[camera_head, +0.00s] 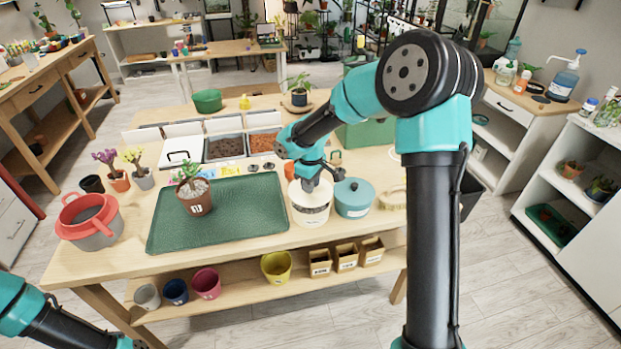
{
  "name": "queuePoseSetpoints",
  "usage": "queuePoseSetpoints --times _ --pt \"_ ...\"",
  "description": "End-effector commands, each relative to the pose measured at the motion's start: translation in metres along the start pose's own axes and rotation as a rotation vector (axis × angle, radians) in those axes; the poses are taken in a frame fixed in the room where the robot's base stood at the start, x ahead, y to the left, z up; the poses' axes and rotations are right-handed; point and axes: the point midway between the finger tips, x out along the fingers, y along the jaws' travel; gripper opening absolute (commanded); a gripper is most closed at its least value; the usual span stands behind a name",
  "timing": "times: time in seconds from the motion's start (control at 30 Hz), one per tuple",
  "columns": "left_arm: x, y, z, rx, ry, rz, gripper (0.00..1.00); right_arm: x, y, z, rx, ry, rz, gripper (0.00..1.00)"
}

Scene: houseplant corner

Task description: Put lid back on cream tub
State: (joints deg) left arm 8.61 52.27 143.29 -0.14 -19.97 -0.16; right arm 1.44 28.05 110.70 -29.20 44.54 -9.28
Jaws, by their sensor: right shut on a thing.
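The cream tub (311,216) stands on the table just right of the green mat, with a dark label or contents showing on its front. My right gripper (309,184) points down over it, shut on what looks like the tub's pale lid (298,190). The lid is at the tub's top; I cannot tell whether it rests flush or hovers slightly. The gripper hides part of the lid. My left gripper is out of view; only part of my left arm shows at the lower left.
A teal lidded tub (354,198) stands close beside the cream one, and a brush (392,197) lies to its right. A green mat (240,225) holds a potted plant (195,196). A red-and-grey pot (90,221) stands at the left. Soil bins (225,147) line the back.

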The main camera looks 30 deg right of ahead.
Motion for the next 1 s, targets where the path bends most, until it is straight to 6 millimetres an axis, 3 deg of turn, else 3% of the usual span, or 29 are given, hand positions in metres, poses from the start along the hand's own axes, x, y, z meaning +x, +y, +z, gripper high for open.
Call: queuePoseSetpoints --times 0.33,1.0 --pt "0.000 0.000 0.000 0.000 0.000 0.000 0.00 0.021 0.000 0.000 0.000 -0.002 0.000 0.02" --pt "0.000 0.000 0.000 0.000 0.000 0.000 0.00 0.023 0.000 0.000 0.001 -0.001 0.000 0.02"
